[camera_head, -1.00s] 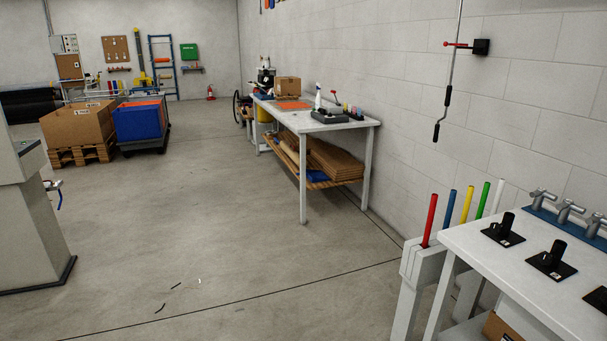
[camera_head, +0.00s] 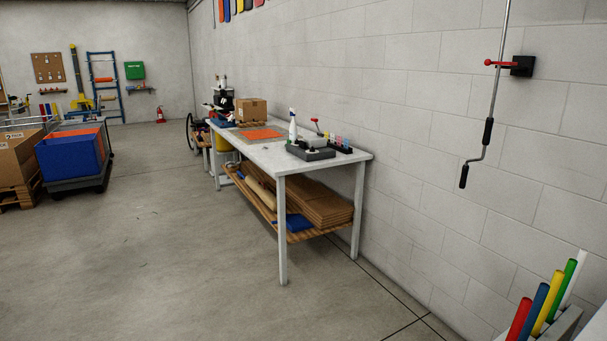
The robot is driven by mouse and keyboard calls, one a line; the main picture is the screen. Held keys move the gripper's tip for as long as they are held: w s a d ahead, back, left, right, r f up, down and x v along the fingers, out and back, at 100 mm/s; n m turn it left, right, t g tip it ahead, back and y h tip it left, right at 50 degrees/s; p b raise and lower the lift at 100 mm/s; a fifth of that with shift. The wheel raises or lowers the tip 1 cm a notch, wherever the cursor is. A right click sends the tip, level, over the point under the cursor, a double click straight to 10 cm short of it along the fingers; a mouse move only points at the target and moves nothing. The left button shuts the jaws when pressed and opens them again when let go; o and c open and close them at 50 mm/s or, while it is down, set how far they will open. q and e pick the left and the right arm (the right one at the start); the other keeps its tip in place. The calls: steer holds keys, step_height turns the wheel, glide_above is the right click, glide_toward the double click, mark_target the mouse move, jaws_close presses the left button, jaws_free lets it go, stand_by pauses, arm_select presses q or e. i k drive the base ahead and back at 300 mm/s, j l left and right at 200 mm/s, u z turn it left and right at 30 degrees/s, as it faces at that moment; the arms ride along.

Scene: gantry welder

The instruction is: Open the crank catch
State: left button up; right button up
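The crank catch (camera_head: 521,66) is a black block fixed to the right wall, with a red lever (camera_head: 500,64) pointing left across the crank rod. The metal crank rod (camera_head: 497,90) hangs down along the wall and bends at its lower end, with black grips (camera_head: 488,131) on it. The lever appears to lie across the rod. Neither of my grippers shows in the head view.
A white workbench (camera_head: 262,155) with tools on top and cardboard below stands along the wall. Coloured tubes (camera_head: 541,302) stand in a rack at the lower right. A blue bin (camera_head: 68,158) is at the left. The floor (camera_head: 160,250) between is clear.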

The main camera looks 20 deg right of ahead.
mark_target(488, 62)
steer(key=i+l+z, duration=0.1)
steer(key=i+z, duration=0.7)
steer(key=z, duration=0.15)
steer(key=i+j+z, duration=0.15)
steer(key=i+z, duration=0.3)
steer(key=i+j+z, duration=0.25)
steer(key=z, duration=0.2)
